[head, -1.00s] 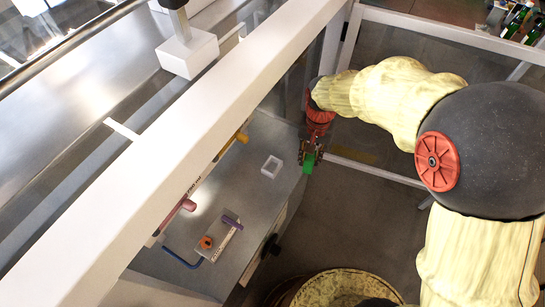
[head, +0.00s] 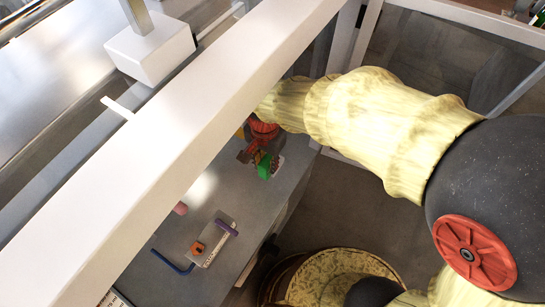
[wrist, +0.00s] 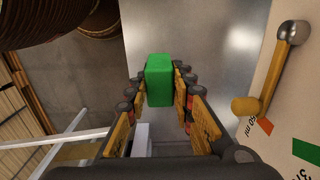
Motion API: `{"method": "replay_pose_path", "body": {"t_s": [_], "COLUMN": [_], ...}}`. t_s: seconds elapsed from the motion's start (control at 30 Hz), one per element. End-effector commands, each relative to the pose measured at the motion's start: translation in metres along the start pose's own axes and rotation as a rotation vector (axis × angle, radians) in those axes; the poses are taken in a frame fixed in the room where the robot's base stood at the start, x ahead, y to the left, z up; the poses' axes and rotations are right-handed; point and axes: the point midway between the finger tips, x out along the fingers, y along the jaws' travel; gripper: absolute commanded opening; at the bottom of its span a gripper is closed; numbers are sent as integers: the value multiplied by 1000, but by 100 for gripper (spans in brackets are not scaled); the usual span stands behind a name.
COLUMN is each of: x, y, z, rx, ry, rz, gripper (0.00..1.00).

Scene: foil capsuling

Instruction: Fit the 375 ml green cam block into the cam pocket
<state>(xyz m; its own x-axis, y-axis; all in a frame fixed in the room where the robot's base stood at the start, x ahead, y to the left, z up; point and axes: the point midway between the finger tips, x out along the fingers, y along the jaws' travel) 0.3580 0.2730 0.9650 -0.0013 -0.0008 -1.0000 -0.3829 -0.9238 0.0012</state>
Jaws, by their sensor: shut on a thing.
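The green cam block (head: 265,167) is between the jaws of my gripper (head: 258,158), above the metal bench top (head: 248,204) near its right edge. In the wrist view the block (wrist: 159,80) is upright, with a finger of my gripper (wrist: 160,92) shut on each side. A small white open box (wrist: 141,138) shows below the fingers in the wrist view, mostly hidden. A light plate with an orange part (head: 197,248) and a purple handle (head: 226,228) lies on the bench; I cannot tell whether the cam pocket is there.
A white frame beam (head: 150,165) crosses the head view and hides part of the bench. A blue handle (head: 172,262) lies at the front left.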

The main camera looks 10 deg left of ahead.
Motion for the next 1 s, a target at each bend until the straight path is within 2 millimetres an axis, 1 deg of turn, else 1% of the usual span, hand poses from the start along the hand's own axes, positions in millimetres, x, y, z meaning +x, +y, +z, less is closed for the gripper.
{"method": "replay_pose_path", "body": {"t_s": [0.03,0.13,0.2,0.3,0.4,0.67,0.73,0.9,1.0], "x": [9,19,33,48,58,71,79,104,107], "y": [-4,-12,-15,-20,-24,-28,-29,-28,-28], "z": [-12,-33,-42,-55,-64,-74,-78,-76,-76], "rx": [5,5,2,2,1,1,0,-1,-1], "ry": [0,0,-2,-1,0,0,-1,-1,-2], "rz": [0,1,2,1,-1,-1,1,2,2], "gripper": [0,0,0,0,0,0,0,0,0]}}
